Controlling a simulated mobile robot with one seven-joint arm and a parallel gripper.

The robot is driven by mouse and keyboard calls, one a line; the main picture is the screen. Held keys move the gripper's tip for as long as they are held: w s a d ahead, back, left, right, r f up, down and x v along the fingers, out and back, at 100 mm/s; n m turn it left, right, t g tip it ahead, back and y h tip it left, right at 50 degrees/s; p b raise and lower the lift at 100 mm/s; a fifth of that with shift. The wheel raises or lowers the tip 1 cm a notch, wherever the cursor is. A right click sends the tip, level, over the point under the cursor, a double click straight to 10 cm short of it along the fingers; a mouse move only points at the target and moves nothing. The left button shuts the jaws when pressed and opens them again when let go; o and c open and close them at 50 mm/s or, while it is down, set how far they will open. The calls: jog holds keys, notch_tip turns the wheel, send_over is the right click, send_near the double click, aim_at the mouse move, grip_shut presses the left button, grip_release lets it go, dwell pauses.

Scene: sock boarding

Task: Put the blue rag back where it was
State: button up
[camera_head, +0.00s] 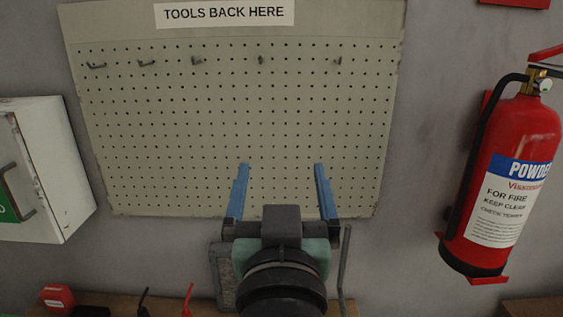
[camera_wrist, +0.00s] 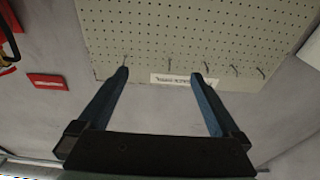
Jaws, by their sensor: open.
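No blue rag shows in either view. My gripper (camera_head: 281,167) is open and empty, its two blue fingers spread apart in front of the lower part of a pale pegboard (camera_head: 240,130). In the wrist view, my gripper (camera_wrist: 160,73) also has nothing between its fingers. The pegboard (camera_wrist: 200,30) appears upside down there. Several bare metal hooks (camera_head: 197,60) stand in a row near the board's top, under a sign (camera_head: 225,13) reading "TOOLS BACK HERE". My wrist hides part of what lies below the board.
A red fire extinguisher (camera_head: 506,185) hangs on the wall at right. A white box (camera_head: 55,165) with a handle juts out at left. Below the board is a wooden surface (camera_head: 120,303), with a red object (camera_head: 57,297) at its left. The wall between board and extinguisher is clear.

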jog(key=s+r+t, duration=0.3)
jog(key=s+r, duration=0.2)
jog(key=r, duration=0.5)
jog(key=s+r+t, duration=0.4)
jog(key=s+r, duration=0.1)
jog(key=r, duration=0.5)
jog(key=shift+s+t, duration=0.3)
jog(key=shift+s, duration=0.1)
jog(key=shift+f, duration=0.1)
